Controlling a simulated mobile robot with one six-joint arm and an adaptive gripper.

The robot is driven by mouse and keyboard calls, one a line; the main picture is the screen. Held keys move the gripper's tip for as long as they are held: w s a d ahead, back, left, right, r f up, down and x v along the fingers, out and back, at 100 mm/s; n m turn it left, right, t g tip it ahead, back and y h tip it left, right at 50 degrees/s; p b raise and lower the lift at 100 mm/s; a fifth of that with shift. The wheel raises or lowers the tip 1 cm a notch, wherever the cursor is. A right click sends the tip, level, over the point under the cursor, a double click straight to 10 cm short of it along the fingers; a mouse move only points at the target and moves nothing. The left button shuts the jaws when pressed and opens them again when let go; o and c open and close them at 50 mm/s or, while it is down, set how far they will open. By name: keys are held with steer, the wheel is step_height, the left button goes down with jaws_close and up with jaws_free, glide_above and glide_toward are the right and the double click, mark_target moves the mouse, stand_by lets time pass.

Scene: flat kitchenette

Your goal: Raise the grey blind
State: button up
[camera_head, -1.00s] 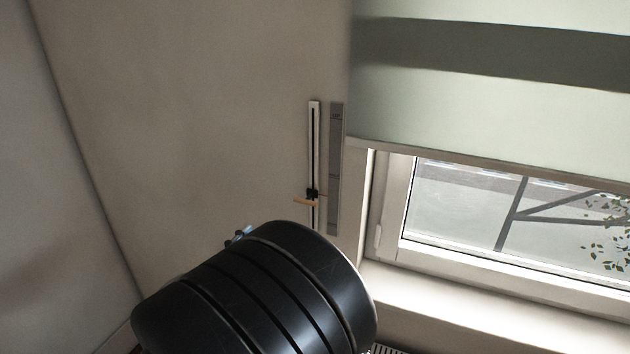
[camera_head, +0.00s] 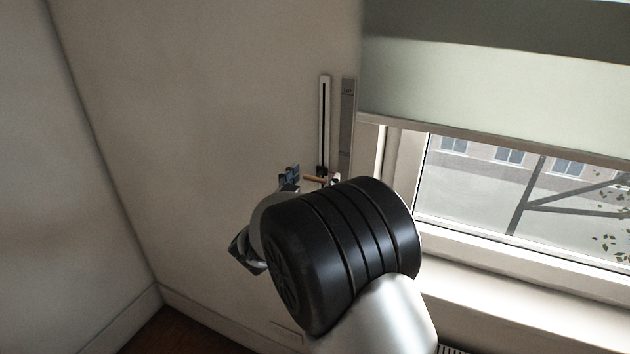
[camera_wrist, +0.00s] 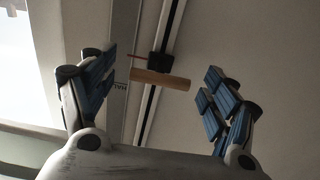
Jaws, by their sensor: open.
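The grey-green blind (camera_head: 470,85) hangs over the upper part of the window, its lower edge above a bare strip of glass. On the wall left of it is a vertical slotted rail (camera_head: 324,120) with a dark slider and a wooden handle (camera_head: 317,179). My gripper (camera_head: 300,180) is mostly hidden behind my own wrist, close to the handle. In the wrist view my gripper (camera_wrist: 160,92) is open, and the wooden handle (camera_wrist: 160,79) lies between its blue-padded fingers, with space on both sides. The slider (camera_wrist: 160,62) sits on the rail behind it.
A grey strip with markings (camera_head: 347,125) is on the wall beside the rail, also seen in the wrist view (camera_wrist: 121,75). The window frame and a white sill (camera_head: 500,310) lie to the right. The wall at left is bare.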

steer(key=shift+w+d, duration=0.1)
steer(key=shift+w, duration=0.25)
steer(key=shift+c, duration=0.2)
steer(key=c, duration=1.6)
step_height(320, 180, up, 21)
steer(key=p, duration=1.4)
steer(key=shift+f+p, duration=0.1)
steer(key=shift+p, duration=0.25)
steer(key=o, duration=1.2)
steer(key=shift+w, duration=0.1)
steer(key=o, duration=0.4)
steer(key=shift+o, duration=0.2)
steer(key=shift+f, duration=0.15)
